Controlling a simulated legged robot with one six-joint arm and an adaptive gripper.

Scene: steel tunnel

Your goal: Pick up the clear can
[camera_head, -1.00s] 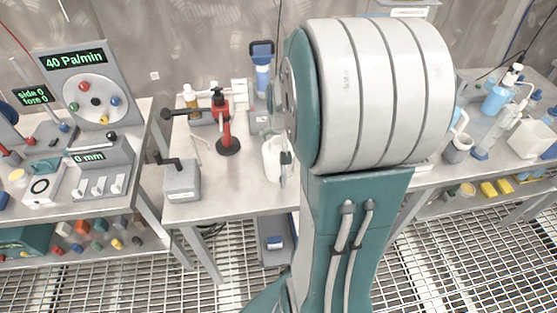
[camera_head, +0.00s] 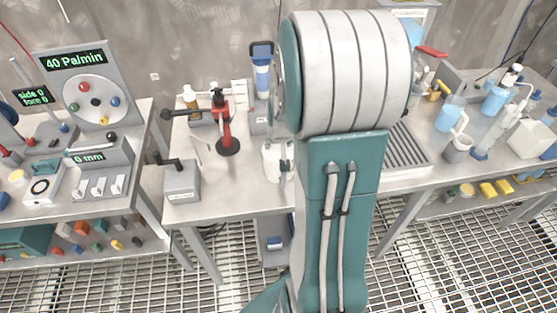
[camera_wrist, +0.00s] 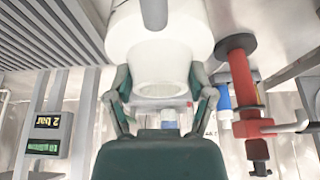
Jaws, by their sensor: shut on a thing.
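The can is a whitish, cloudy vessel. In the wrist view the can (camera_wrist: 160,35) fills the top middle, with its narrower round end towards my gripper (camera_wrist: 160,84). One finger lies on each side of it, and the gripper is shut on it. In the head view the can (camera_head: 270,160) shows at the front of the middle bench, just left of my arm. My arm hides its right part and most of the gripper there. I cannot tell whether the can touches the bench.
A red hand pump (camera_head: 223,130) stands left of the can, with a grey box with a lever (camera_head: 181,182) nearer the front. A blue-capped cylinder (camera_head: 262,75) stands behind. Right of my arm are a grooved drain plate (camera_head: 407,150) and several bottles. A control console (camera_head: 85,85) stands left.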

